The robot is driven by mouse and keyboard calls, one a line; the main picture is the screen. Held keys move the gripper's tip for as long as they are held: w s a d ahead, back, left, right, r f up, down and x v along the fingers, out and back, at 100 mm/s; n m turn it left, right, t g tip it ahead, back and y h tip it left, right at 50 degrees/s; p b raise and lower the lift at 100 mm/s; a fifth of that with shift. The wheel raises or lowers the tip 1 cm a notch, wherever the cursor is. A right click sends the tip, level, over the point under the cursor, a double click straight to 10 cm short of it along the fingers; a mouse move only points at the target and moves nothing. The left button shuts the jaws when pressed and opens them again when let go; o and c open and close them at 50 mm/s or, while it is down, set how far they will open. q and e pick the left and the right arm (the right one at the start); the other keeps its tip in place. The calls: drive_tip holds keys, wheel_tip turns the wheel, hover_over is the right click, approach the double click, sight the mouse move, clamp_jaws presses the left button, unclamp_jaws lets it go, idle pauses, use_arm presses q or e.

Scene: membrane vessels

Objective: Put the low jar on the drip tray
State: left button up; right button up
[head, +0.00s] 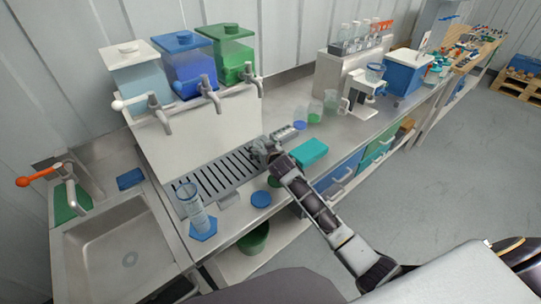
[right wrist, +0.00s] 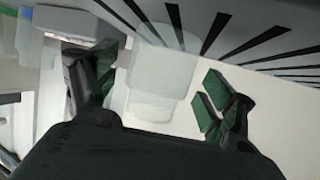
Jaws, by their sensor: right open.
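A pale, translucent vessel (right wrist: 158,85), apparently the low jar, shows between the fingers of my right gripper (right wrist: 150,100) in the right wrist view. The fingers are open, with green pads, and there is a gap on either side of the vessel. The slotted drip tray (head: 222,174) lies in front of the white dispenser; its dark slots also show in the right wrist view (right wrist: 270,40). In the head view my right gripper (head: 263,150) is at the tray's right end and hides the jar. Whether the jar stands on the tray or beside it I cannot tell. My left gripper is not in view.
Three taps hang from the dispenser (head: 200,125) behind the tray. A tall clear cylinder with a blue base (head: 197,215) stands at the front left. A blue disc (head: 261,199) and a teal box (head: 309,152) lie near my right arm. A sink (head: 125,245) is at left.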

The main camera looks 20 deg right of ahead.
drive_tip(key=v, duration=0.3)
drive_tip(key=shift+s, duration=0.1)
drive_tip(key=shift+v, duration=2.35)
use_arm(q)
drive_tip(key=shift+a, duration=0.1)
use_arm(e)
drive_tip(key=shift+v, duration=0.9)
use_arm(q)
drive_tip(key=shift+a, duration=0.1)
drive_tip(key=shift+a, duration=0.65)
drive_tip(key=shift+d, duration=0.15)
